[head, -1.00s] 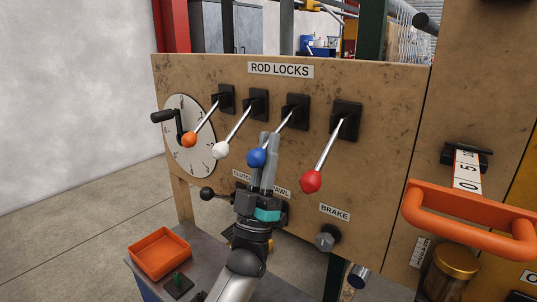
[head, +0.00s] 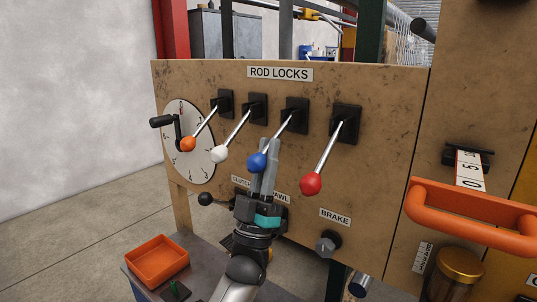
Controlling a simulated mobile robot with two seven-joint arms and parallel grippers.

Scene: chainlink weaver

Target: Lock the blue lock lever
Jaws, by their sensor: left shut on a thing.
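The blue lock lever has a blue ball knob (head: 257,162) on a metal rod that slants down and out from its black mount (head: 294,115) on the panel. It is the third lever from the left under the ROD LOCKS label. My left gripper (head: 264,165) comes up from below and is shut on the blue lever at its knob. The fingers hide part of the rod and knob. My right gripper is not in view.
Orange (head: 188,144) and white (head: 220,154) knobs hang to the left, and a red knob (head: 311,184) to the right, all on similar slanted levers. A dial with a crank (head: 188,165) is at far left. An orange handle (head: 470,220) juts out at right. An orange tray (head: 157,262) sits below.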

